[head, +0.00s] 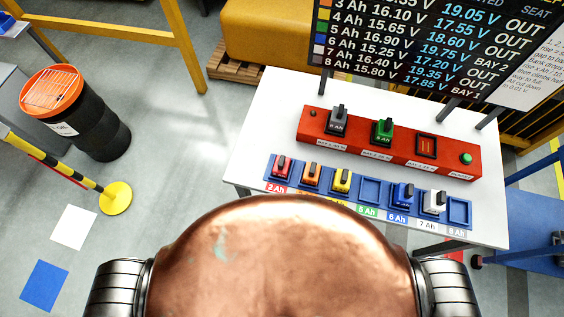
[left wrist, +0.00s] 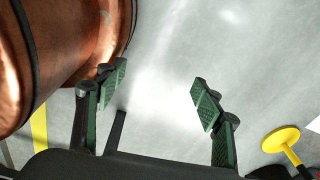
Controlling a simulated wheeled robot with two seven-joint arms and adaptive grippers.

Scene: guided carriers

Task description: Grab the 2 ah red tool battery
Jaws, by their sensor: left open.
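The red tool battery (head: 282,166) stands upright in the leftmost slot of the blue rack (head: 370,191) on the white table, above a red "2 Ah" label (head: 275,188). Orange, yellow, blue and white batteries stand in other slots of the same rack. My left gripper (left wrist: 160,88) shows only in the left wrist view. Its green-padded fingers are apart with nothing between them, over bare grey floor. It is well away from the red battery, which is not in that view. My right gripper is in neither view.
Behind the rack, a red charger bank (head: 388,143) holds a grey and a green battery. A dark voltage board (head: 430,45) stands behind the white table (head: 262,125). A black bin (head: 98,140) and a yellow post base (head: 116,198) stand left. Floor between bin and table is clear.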

